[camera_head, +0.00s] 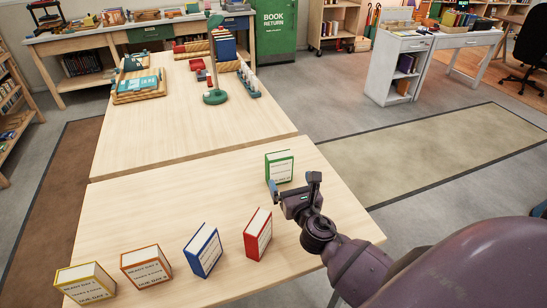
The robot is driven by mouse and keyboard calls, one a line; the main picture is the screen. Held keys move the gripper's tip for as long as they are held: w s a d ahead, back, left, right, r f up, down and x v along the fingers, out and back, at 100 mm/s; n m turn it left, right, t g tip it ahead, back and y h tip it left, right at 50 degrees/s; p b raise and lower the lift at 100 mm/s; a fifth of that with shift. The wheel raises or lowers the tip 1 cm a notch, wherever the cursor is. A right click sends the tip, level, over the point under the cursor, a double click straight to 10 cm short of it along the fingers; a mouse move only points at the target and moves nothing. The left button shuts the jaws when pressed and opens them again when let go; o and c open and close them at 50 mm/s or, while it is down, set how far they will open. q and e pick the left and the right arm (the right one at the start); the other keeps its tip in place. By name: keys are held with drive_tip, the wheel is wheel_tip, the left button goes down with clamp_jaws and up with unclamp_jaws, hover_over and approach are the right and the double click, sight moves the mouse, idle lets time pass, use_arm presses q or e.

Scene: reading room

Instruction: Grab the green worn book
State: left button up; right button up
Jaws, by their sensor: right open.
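The green book (280,168) stands upright on the near wooden table (190,190), toward its far right edge. Its cover is green with a white panel; wear on it is too small to tell. My right gripper (293,184) is open, with its fingers spread just in front of the green book's lower edge. I cannot tell whether they touch it. Nothing shows between the fingers. My left gripper is not in view.
A red book (258,234), a blue book (203,250), an orange book (146,265) and a yellow book (86,283) stand along the near table. A green-based lamp (215,97) and trays stand on the far table. The table's middle is clear.

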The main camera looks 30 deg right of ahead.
sight(281, 161)
drive_tip(key=x, duration=0.5)
drive_tip(key=shift+b+x, duration=0.35)
drive_tip(key=shift+x, duration=2.65)
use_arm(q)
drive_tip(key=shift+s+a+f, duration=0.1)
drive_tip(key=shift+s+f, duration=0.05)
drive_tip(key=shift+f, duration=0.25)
use_arm(e)
drive_tip(key=shift+d+f, duration=0.15)
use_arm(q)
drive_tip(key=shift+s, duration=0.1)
use_arm(e)
drive_tip(key=shift+c, duration=0.3)
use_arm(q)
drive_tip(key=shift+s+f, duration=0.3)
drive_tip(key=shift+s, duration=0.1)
use_arm(e)
drive_tip(key=c, duration=0.8)
drive_tip(key=shift+o, duration=0.2)
